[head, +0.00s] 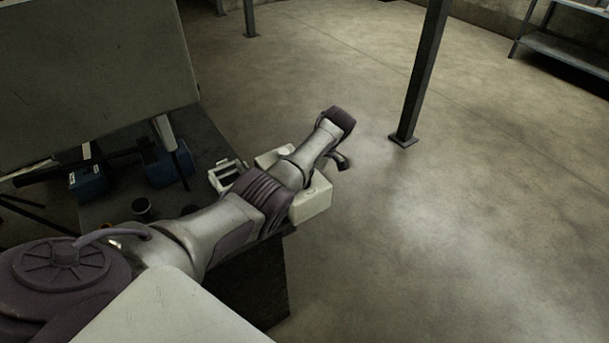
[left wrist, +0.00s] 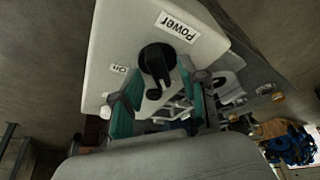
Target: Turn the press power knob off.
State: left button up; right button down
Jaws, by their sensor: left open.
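The press power box is a cream housing (left wrist: 117,40) with a "Power" label (left wrist: 177,27) and an "On" label (left wrist: 119,68) in the left wrist view. The black power knob (left wrist: 157,58) stands out from its face. My left gripper (left wrist: 159,74) is open, with one teal finger on each side of the knob. I cannot tell whether either finger touches it. An "Off" label cannot be made out. In the head view the cream box (head: 313,203) sits at the bench corner, partly covered by my left arm, and the knob is hidden. My right gripper is out of view.
A dark bench (head: 120,203) holds blue parts (head: 88,181) and a small white frame (head: 226,175) left of the box. A large grey panel (head: 95,70) rises behind. A steel post (head: 422,80) stands on open concrete floor to the right.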

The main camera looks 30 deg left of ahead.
pick_arm(q)
jog(key=shift+w+d+r, duration=0.1)
jog(key=shift+d+r, duration=0.05)
jog(key=shift+r, duration=0.1)
jog(key=v, duration=1.1)
jog(key=shift+r, duration=0.25)
